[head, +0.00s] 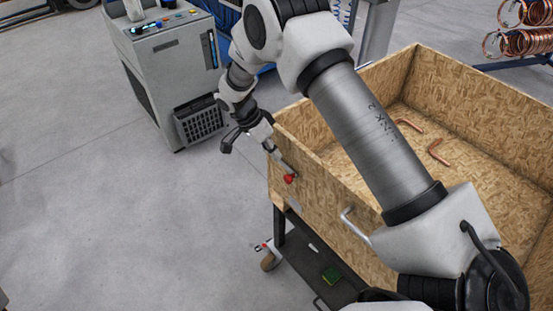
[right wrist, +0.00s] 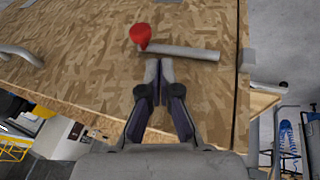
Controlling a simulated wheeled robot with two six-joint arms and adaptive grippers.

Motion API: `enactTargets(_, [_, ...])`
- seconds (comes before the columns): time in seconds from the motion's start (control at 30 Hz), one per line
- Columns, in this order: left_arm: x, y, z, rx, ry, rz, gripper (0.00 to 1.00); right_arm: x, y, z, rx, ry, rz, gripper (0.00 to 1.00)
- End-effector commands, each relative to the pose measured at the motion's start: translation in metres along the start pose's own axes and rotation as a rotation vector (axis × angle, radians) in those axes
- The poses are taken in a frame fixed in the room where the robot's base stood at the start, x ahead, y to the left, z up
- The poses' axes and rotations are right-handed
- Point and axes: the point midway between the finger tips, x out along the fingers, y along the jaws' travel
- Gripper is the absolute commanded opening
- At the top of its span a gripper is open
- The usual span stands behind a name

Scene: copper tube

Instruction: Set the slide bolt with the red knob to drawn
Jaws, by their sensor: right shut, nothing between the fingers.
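The slide bolt (head: 281,164) is a grey bar on the outer face of a chipboard crate, near its corner. Its red knob (head: 290,179) is at the right end of the bar. In the right wrist view the bar (right wrist: 190,52) runs level from the red knob (right wrist: 141,34) towards the panel edge, stopping short of it. My right gripper (head: 267,143) is shut and empty beside the bolt. In the right wrist view its fingertips (right wrist: 158,66) are together just below the bar, near the knob; contact cannot be told. My left gripper is not in view.
The crate (head: 340,185) stands on a wheeled cart and holds copper pieces (head: 438,152). A metal handle (head: 355,225) is on the same face, right of the bolt. A grey cabinet (head: 165,75) stands behind my gripper. Floor to the left is clear.

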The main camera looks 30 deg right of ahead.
Motion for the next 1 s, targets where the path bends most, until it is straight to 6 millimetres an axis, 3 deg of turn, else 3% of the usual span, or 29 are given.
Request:
enactTargets(0.03, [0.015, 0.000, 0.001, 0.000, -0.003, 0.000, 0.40, -0.006, -0.004, 0.003, 0.000, 0.001, -0.006, 0.00])
enactTargets(0.1, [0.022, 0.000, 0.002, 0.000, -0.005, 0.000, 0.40, -0.024, -0.004, 0.003, 0.001, 0.002, -0.006, 0.00])
enactTargets(0.3, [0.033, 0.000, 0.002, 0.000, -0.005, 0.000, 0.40, -0.067, -0.002, 0.002, 0.001, 0.001, -0.004, 0.00])
enactTargets(0.4, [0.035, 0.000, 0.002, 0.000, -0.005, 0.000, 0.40, -0.078, -0.002, 0.002, 0.000, 0.001, -0.001, 0.00])
enactTargets(1.0, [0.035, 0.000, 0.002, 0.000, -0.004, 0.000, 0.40, -0.081, -0.001, 0.002, -0.002, 0.001, 0.004, 0.00])
